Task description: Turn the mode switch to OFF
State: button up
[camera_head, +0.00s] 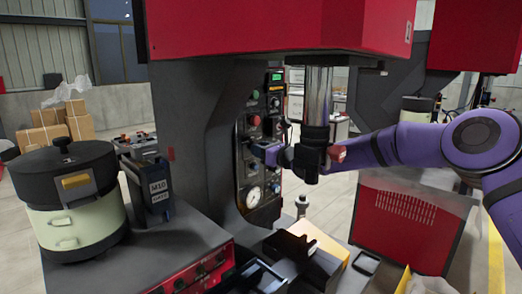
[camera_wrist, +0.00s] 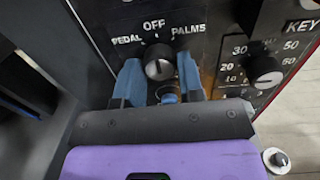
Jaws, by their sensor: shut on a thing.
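In the head view my gripper (camera_head: 268,153) reaches the panel from the right and hides the switch.
A numbered dial (camera_wrist: 266,72) and a KEY label are right of the switch. A gauge (camera_head: 253,197) is lower on the panel. The press ram (camera_head: 316,95) hangs close to my arm. A bowl feeder (camera_head: 70,200) stands at left, beside a black M10 box (camera_head: 158,192).

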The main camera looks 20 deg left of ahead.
jog(key=o, duration=0.9)
jog(key=shift+o, duration=0.2)
jog(key=v, duration=1.1)
